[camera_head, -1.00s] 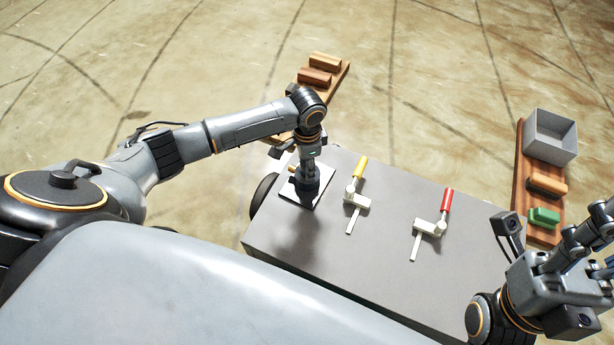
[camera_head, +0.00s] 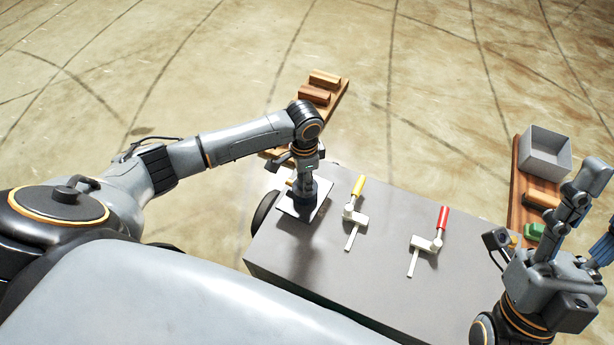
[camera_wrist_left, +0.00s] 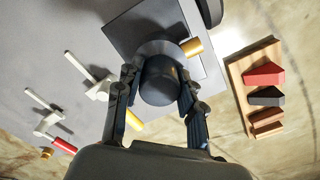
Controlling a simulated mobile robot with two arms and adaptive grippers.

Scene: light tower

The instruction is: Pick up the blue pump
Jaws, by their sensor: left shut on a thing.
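The pump, a dark blue, nearly black cylinder (camera_wrist_left: 160,78) with a wider grey collar, shows in the left wrist view between my left gripper's fingers (camera_wrist_left: 157,92). In the head view my left gripper (camera_head: 305,178) reaches down over it and hides much of it. The gripper is shut on the pump, which is over a square plate (camera_head: 289,207) at the left end of the grey table. I cannot tell whether it touches the plate. My right gripper (camera_head: 596,213) is at the right edge, fingers spread and apparently empty, partly out of frame.
A yellow-handled lever (camera_head: 357,205) and a red-handled lever (camera_head: 434,233) stand on the grey table (camera_head: 345,275) right of the pump. A wooden rack (camera_head: 334,98) with blocks lies beyond. Another board at right carries a grey bin (camera_head: 545,152) and blocks.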

